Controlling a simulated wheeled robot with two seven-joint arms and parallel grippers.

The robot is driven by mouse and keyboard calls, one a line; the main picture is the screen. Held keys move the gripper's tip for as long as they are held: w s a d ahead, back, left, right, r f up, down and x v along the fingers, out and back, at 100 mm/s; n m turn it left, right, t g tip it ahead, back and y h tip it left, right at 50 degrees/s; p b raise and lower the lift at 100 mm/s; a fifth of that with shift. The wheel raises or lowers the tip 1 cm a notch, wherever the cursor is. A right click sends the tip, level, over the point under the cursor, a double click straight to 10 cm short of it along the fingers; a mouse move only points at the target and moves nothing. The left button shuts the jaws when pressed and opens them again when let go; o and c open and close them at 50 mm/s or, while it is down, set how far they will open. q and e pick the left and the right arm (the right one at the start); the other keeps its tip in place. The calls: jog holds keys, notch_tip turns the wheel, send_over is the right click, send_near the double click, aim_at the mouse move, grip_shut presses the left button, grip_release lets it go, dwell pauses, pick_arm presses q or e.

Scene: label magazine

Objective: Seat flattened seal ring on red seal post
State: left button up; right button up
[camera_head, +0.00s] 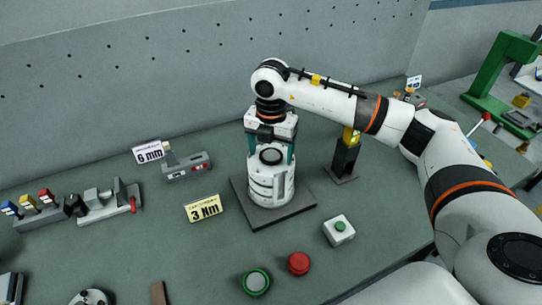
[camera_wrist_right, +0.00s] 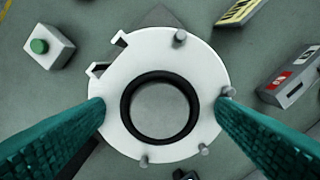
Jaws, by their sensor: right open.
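A black ring (camera_wrist_right: 129,110) lies on the white round housing (camera_wrist_right: 120,68), around a grey disc, in the right wrist view. I cannot tell whether it is the seal ring or whether it is flattened. The housing (camera_head: 266,191) stands on a dark square plate in the head view. My right gripper (camera_head: 271,152) is above it, open, its teal fingers on either side of the ring with nothing between them in the wrist view (camera_wrist_right: 161,102). A red round piece (camera_head: 298,263) is at the front; I cannot tell whether it is the red seal post. My left gripper is not in view.
A green round piece (camera_head: 256,281) and a white box with a green button (camera_head: 338,230) are near the front. A "3 Nm" sign (camera_head: 203,208) and a grey device (camera_head: 187,166) stand left. A black-and-yellow post (camera_head: 345,158) stands right. The pegboard wall is behind.

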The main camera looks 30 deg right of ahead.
jog(key=c, duration=1.1)
jog(key=shift+o, duration=0.2)
jog(key=shift+r, duration=0.1)
